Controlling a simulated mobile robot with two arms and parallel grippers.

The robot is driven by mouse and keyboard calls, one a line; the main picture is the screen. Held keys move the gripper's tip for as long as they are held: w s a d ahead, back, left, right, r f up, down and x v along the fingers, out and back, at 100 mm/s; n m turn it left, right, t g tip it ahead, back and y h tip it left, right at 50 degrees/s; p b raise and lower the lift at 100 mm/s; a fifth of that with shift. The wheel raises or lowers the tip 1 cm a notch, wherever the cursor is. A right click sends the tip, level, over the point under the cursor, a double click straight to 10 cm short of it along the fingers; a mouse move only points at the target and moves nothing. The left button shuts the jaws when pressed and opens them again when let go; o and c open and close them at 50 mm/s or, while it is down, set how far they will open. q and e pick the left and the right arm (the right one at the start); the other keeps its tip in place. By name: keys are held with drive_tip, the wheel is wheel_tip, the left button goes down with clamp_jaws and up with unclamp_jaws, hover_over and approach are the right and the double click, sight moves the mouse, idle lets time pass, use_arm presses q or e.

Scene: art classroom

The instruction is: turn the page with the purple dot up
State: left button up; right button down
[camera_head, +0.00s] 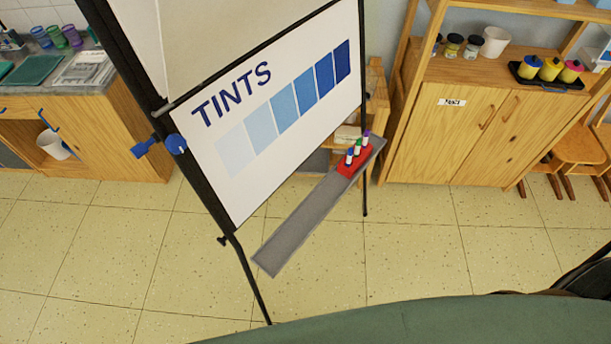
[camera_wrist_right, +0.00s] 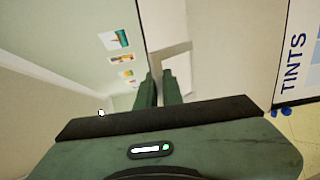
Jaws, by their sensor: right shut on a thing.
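The easel holds a white chart page (camera_head: 290,140) lettered "TINTS" with a row of blue swatches from pale to dark; its edge also shows at the right of the right wrist view (camera_wrist_right: 294,85). A plain pale sheet (camera_head: 225,35) covers the top of the easel above this page and runs out of the top of the head view. My right gripper (camera_wrist_right: 159,88) is shut on a thin sheet, apparently this raised page; the gripped edge is hard to make out. I see no purple dot. My left gripper is not in view.
The easel's grey ledge (camera_head: 305,220) carries a red marker holder (camera_head: 354,163). Blue knobs (camera_head: 177,144) stick out at the easel's left side. A wooden cabinet (camera_head: 470,130) stands right, a counter (camera_head: 85,110) left. The tiled floor in front is clear.

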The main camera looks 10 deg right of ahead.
drive_tip(key=w+a+r, duration=0.3)
drive_tip(key=w+a, duration=0.2)
drive_tip(key=w, duration=0.1)
drive_tip(key=shift+w+a, duration=0.2)
drive_tip(key=shift+w, duration=0.2)
idle(0.3)
drive_tip(key=shift+s+d+r, duration=0.1)
drive_tip(key=shift+d+r, duration=0.05)
drive_tip(key=shift+d, duration=0.05)
